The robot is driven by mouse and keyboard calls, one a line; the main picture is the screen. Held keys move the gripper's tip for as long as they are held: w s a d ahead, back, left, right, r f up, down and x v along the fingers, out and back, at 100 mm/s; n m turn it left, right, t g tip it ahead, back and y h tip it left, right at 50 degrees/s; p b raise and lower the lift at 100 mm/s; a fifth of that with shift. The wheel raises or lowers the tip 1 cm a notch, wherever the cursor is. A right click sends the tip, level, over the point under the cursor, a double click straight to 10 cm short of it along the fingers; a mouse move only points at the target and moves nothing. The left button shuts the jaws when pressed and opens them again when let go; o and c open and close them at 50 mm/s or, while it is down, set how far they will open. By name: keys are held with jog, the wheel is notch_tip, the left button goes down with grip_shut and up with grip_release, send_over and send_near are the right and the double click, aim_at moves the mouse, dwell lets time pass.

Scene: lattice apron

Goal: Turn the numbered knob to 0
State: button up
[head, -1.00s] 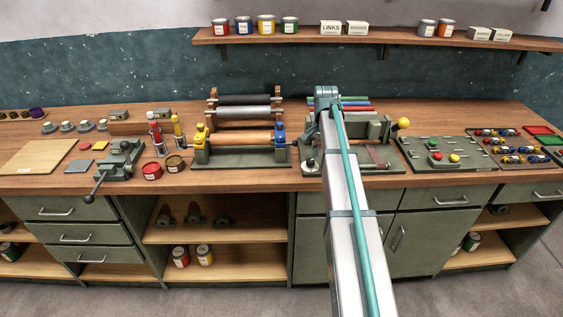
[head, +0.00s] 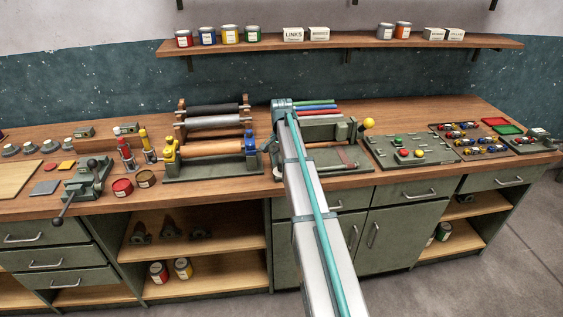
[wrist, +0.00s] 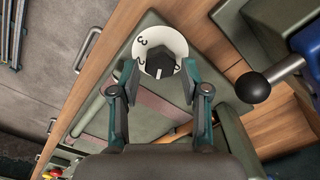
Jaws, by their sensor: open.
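The numbered knob shows in the wrist view as a white dial (wrist: 161,35) with a dark faceted grip (wrist: 160,64) at its centre. A 3 reads at the dial's upper left; other marks lower down are partly covered. A pale line on the grip points toward the bottom of the picture. My gripper (wrist: 160,76) is open, with one finger on each side of the dark grip. I cannot tell whether either finger touches it. In the head view my own arm hides my gripper, and I cannot make out the knob there.
A black ball-ended lever (wrist: 253,87) stands right of the knob in the wrist view, with a blue part (wrist: 307,44) beyond it. In the head view a roller machine (head: 212,165) stands left of my arm and a panel with coloured buttons (head: 407,150) to the right.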

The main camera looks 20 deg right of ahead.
jog(key=shift+f, duration=0.75)
jog(key=shift+c, duration=0.3)
jog(key=c, duration=0.8)
jog(key=shift+n, duration=0.4)
jog(key=n, duration=0.5)
jog(key=shift+n+b, duration=0.3)
jog(key=shift+b, duration=0.05)
jog(key=n, duration=0.5)
jog(key=shift+r+n, duration=0.1)
jog(key=shift+n, duration=0.2)
